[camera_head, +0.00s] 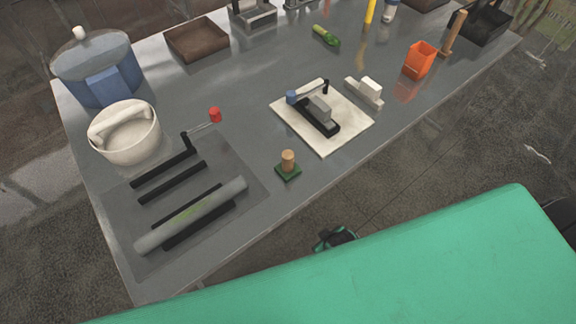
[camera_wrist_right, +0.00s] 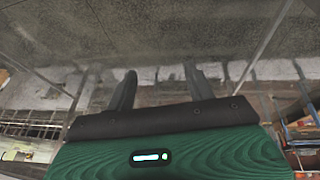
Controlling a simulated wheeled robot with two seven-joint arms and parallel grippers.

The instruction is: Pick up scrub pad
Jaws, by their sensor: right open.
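A small scrub pad with a dark green square base and a tan cylindrical grip (camera_head: 288,163) stands upright near the front edge of the grey table (camera_head: 235,95) in the head view. Nothing holds it. My right gripper (camera_wrist_right: 159,70) shows in the right wrist view with its two dark fingers apart and nothing between them. That view shows floor and distant shelving, not the pad. A small black and green part below the table edge in the head view is probably mine, but I cannot tell which. My left gripper is not in view.
A clear mat with black bars and a grey tube (camera_head: 190,215) lies left of the pad. A white board (camera_head: 352,132) with a black clamp lies behind it to the right. A white pot (camera_head: 124,145) and orange cup (camera_head: 419,60) stand farther off. Bare table surrounds the pad.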

